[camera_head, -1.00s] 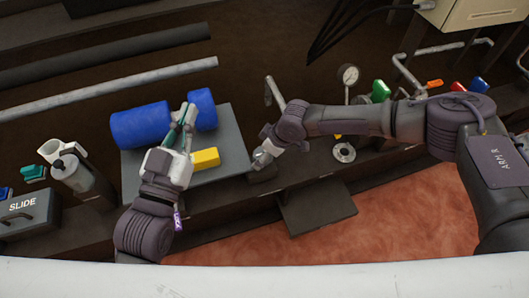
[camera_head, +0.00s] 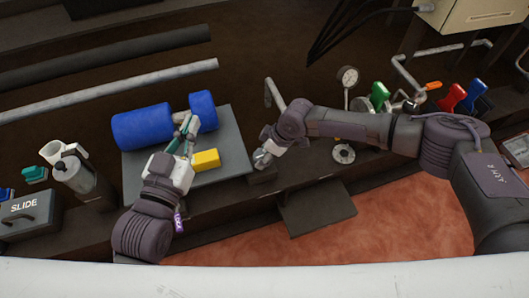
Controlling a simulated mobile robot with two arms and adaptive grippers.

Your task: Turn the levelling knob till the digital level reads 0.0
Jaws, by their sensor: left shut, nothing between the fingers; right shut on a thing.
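The grey plate (camera_head: 232,150) bears a blue roller in two parts (camera_head: 142,128) and a small yellow box (camera_head: 206,160), which may be the digital level; no reading can be made out. My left gripper (camera_head: 187,128) is shut and empty over the plate, between the two blue parts and just left of the yellow box. My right gripper (camera_head: 262,159) is shut at the plate's right edge, just above a small dark block (camera_head: 263,176). What it grips, apparently the levelling knob, is mostly hidden by the fingers.
A grey box marked SLIDE (camera_head: 28,213) and a grey canister (camera_head: 88,182) stand at the left. A round gauge (camera_head: 348,76) and green, red and blue handles (camera_head: 450,98) stand at the right. Long bars (camera_head: 110,88) lie behind.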

